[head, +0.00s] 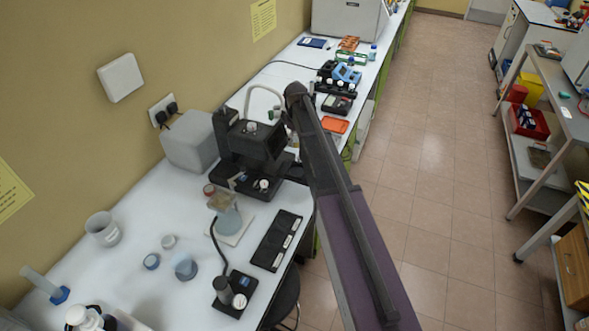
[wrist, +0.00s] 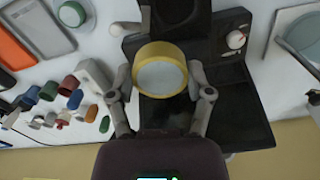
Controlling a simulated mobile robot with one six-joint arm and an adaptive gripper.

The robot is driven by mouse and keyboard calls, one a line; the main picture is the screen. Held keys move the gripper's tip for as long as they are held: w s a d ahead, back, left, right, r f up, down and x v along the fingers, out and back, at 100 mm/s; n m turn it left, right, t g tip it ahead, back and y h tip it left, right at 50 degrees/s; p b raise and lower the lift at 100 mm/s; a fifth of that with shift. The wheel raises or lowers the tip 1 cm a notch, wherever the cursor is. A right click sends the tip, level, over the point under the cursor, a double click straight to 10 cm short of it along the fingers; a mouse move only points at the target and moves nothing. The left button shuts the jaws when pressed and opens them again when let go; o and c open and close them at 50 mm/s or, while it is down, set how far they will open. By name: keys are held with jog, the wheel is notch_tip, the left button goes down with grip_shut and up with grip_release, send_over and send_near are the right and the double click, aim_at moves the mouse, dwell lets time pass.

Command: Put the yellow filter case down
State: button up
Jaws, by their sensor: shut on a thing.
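The yellow filter case (wrist: 160,50) is a round yellow ring around a pale grey disc. It sits between the two fingers of my gripper (wrist: 160,75) in the wrist view, with a fingertip against each side. Below it is the dark base of a black instrument (wrist: 240,105); I cannot tell whether the case touches it. In the head view my arm reaches over the bench beside the black instrument (head: 250,145), and the gripper and case are hidden or too small to make out.
Coloured caps or vials (wrist: 72,98) and a grey tray (wrist: 38,28) lie left of the instrument in the wrist view. In the head view, a beaker (head: 228,218) stands in front of the instrument, near a black strip (head: 276,240). White bench shows between items.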

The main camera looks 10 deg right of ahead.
jog(key=shift+d, duration=0.1)
jog(key=shift+s, duration=0.1)
jog(key=shift+s+f+m, duration=0.2)
jog(key=shift+s+m, duration=0.1)
jog(key=shift+s, duration=0.25)
jog(key=s+f+m+b, duration=0.2)
jog(key=s+m, duration=0.4)
jog(key=s, duration=0.3)
jog(key=s+d+f+m+b, duration=0.1)
jog(key=s+f+m+b, duration=0.2)
jog(key=s+m, duration=0.3)
jog(key=s+b, duration=0.1)
jog(key=s, duration=0.2)
jog(key=shift+f+m, duration=0.2)
jog(key=shift+m, duration=0.1)
jog(key=shift+w, duration=0.1)
jog(key=w, duration=0.5)
jog(key=w+f, duration=0.1)
jog(key=w, duration=0.3)
jog(key=w+a+b, duration=0.1)
jog(key=w, duration=0.4)
jog(key=shift+w+a+f, duration=0.1)
jog(key=shift+w+f, duration=0.1)
jog(key=shift+w, duration=0.1)
